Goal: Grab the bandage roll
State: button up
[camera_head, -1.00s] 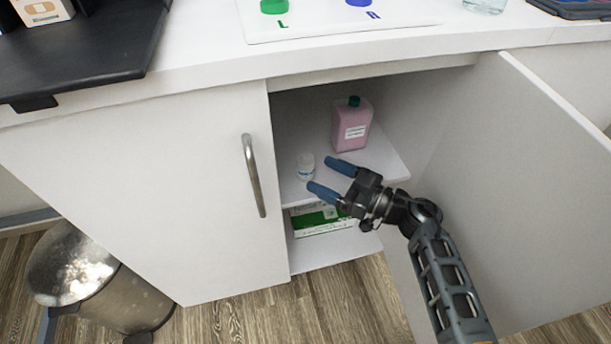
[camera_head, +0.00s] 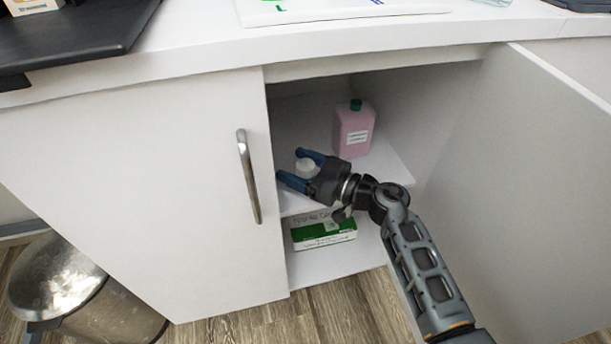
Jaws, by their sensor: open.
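A small white cylinder, which looks like the bandage roll (camera_head: 307,167), stands on the upper shelf (camera_head: 392,168) of the open cabinet. My gripper (camera_head: 292,165) is at the shelf with its two blue fingers apart, pointing left. The roll shows between the fingers, one on its far side and one on its near side. The near finger and the gripper body hide its lower part. I cannot tell whether a finger touches it.
A pink bottle (camera_head: 353,135) with a green cap stands behind and right of my gripper. Green-and-white boxes (camera_head: 324,233) lie on the lower shelf. The closed left door (camera_head: 150,200) with its handle (camera_head: 249,176) is close to my fingertips. The open right door (camera_head: 520,190) flanks my arm.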

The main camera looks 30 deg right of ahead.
jog(key=c, duration=1)
jog(key=shift+r, duration=0.1)
jog(key=shift+c, duration=0.2)
